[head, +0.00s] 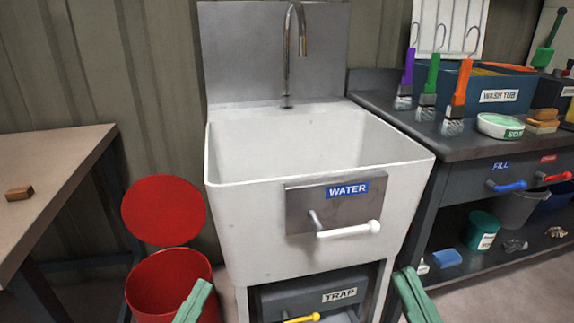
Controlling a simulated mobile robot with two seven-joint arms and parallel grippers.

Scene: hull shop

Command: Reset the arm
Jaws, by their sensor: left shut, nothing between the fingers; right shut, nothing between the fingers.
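My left gripper (198,290) shows at the bottom edge as a green shape, in front of the right side of a red bin (155,280). It is shut and empty. My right gripper (408,280) shows at the bottom edge, right of the sink's front leg, also green, shut and empty. Both point up into the picture and stand apart from each other. The rest of both arms is below the frame.
A white sink (235,215) with a WATER lever (350,230) stands ahead, above a TRAP drawer (300,295). A red lid (164,210) is behind the bin. A table (50,165) is left; a dark bench (450,150) with brushes, soap and levers is right.

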